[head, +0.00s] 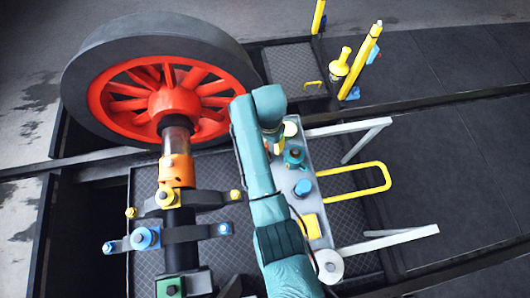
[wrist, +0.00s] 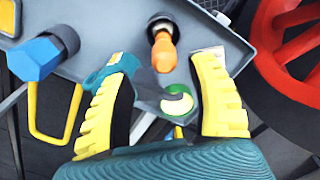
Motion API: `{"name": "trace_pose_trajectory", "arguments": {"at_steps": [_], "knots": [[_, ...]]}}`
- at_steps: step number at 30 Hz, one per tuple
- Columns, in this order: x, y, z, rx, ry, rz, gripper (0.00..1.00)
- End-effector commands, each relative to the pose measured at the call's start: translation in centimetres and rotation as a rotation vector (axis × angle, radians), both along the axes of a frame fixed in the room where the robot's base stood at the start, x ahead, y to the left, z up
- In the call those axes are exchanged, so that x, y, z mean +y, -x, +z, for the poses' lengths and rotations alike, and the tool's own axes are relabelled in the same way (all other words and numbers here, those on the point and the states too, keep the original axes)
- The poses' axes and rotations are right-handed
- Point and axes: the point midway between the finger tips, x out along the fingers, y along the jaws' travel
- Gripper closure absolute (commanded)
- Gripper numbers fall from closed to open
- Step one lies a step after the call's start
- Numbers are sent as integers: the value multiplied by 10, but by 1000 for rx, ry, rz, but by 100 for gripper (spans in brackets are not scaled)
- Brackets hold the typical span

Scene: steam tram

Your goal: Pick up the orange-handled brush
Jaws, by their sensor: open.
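The orange-handled brush (wrist: 164,52) shows in the wrist view, on the grey tray near its edge. Its orange handle points toward me and its round dark end lies at the far side. My gripper (wrist: 163,62) is open, with one yellow finger on each side of the handle's line. The fingers look apart from the brush; the height between them is hard to tell. In the head view my arm covers the place where the brush lies, and my gripper is mostly hidden behind the arm.
The grey tray (head: 321,258) also bears a blue-topped item (head: 302,188), a teal item (head: 294,157) and a yellow block (head: 310,226). A cream-and-green round item (wrist: 176,101) is close to my fingers. A red-spoked wheel (head: 128,97) stands left of the tray. A yellow rail (head: 375,166) is at right.

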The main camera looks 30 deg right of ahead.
Motion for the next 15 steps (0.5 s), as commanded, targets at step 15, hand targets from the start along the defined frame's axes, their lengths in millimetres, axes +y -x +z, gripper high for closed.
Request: {"name": "trace_pose_trajectory", "arguments": {"at_steps": [15], "knots": [[12,-1,-56,-1,0,0,41]]}}
